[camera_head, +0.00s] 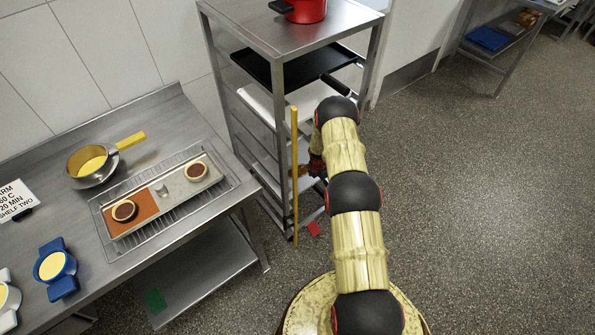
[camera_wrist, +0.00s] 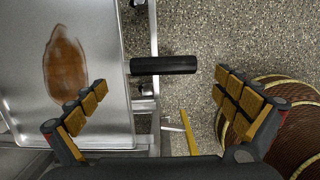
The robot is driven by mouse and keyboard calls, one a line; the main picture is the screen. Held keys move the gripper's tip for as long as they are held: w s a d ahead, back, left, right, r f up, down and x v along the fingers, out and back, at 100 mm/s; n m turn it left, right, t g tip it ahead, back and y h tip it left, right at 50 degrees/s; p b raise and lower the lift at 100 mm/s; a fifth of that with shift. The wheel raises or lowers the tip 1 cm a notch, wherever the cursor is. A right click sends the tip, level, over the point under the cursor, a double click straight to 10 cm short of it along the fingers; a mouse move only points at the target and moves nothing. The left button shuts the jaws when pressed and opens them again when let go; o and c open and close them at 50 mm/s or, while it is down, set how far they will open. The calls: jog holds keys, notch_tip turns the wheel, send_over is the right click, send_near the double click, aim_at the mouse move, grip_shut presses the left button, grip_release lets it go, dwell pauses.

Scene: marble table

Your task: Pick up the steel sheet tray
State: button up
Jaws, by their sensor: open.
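A steel sheet tray (camera_wrist: 100,30) with a black handle (camera_wrist: 163,65) fills the left of the wrist view. A brown oval patch or item (camera_wrist: 66,65) lies on it; I cannot tell which. My gripper (camera_wrist: 161,82) is open and empty, its fingers on either side of the handle in the picture. Whether they are level with the handle I cannot tell. In the head view my gripper (camera_head: 317,165) is mostly hidden by my arm, at the rack's open side, near a brown spot on a lower tray.
The steel rack (camera_head: 290,55) holds a black tray (camera_head: 265,68) and pale trays below, with a red pot (camera_head: 306,10) on top. A yellow pole (camera_head: 294,180) stands at its front. The left counter (camera_head: 65,215) holds a pan, tarts and cups.

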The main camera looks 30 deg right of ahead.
jog(key=f, duration=0.2)
jog(key=f+b, duration=0.2)
jog(key=f, duration=0.1)
jog(key=shift+w+d+f, duration=0.1)
jog(key=shift+d+f, duration=0.2)
jog(key=shift+d, duration=0.05)
jog(key=c, duration=0.3)
jog(key=shift+w+r, duration=0.1)
jog(key=shift+r, duration=0.05)
jog(key=c, duration=1.3)
jog(key=shift+o, duration=0.2)
jog(key=shift+w, duration=0.1)
